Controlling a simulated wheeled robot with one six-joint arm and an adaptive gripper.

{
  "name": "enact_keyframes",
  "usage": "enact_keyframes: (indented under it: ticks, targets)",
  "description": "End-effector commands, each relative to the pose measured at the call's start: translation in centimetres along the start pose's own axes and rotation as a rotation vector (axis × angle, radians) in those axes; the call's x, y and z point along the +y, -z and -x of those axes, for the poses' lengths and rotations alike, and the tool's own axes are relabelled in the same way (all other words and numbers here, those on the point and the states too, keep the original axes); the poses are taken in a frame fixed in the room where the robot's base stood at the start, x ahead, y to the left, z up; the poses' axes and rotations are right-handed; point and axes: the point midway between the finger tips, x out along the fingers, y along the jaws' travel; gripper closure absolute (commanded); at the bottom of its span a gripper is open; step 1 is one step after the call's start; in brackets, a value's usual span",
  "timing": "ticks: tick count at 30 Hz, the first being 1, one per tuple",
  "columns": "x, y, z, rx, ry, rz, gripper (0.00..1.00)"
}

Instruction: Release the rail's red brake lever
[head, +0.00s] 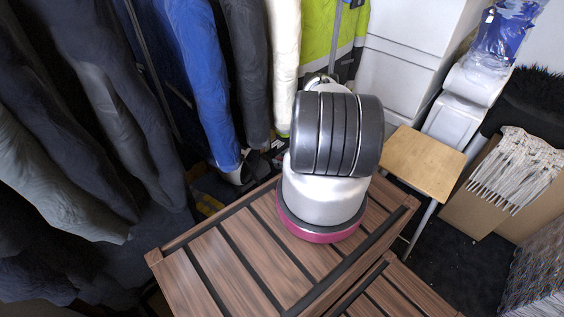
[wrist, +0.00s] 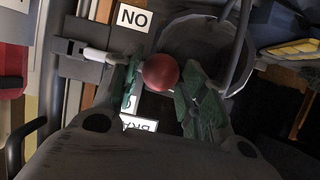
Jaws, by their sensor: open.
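In the wrist view, a round red knob (wrist: 160,72) shows near the tips of my gripper (wrist: 160,88). It appears between the two green-padded fingers, close to the left one. A pale rod (wrist: 94,54) enters from a dark bracket at the left and runs toward the knob; the left finger hides where they may join. My gripper is open. I cannot tell whether a finger touches the knob. In the head view, the lever and my gripper are hidden behind my own arm.
In the wrist view, a sign reading "NO" (wrist: 135,17) is above the knob, and a partly hidden label (wrist: 139,123) is below. A dark bucket (wrist: 205,50) is at right. In the head view, hanging clothes (head: 200,80) fill the left and a wooden stool (head: 422,162) stands right.

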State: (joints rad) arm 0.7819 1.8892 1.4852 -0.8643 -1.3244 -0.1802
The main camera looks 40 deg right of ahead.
Motion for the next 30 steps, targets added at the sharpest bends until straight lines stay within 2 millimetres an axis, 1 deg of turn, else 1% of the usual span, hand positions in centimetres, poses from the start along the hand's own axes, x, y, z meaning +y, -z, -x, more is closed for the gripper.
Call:
enact_keyframes:
  ticks: [1, 5, 6, 8, 13, 16, 24, 27, 30]
  targets:
    - [0.0, 0.0, 0.0, 0.0, 0.0, 0.0, 0.59]
    - [0.0, 0.0, 0.0, 0.0, 0.0, 0.0, 0.83]
    - [0.0, 0.0, 0.0, 0.0, 0.0, 0.0, 0.9]
    - [0.0, 0.0, 0.0, 0.0, 0.0, 0.0, 1.0]
    - [0.0, 0.0, 0.0, 0.0, 0.001, -0.001, 1.0]
    - [0.2, 0.5, 0.2, 0.001, 0.016, -0.039, 1.0]
    - [1.2, 3.3, 1.4, 0.002, 0.135, -0.33, 1.0]
    - [1.6, 3.9, 1.7, 0.002, 0.167, -0.406, 1.0]
    - [1.7, 4.2, 1.8, 0.0, 0.185, -0.447, 1.0]
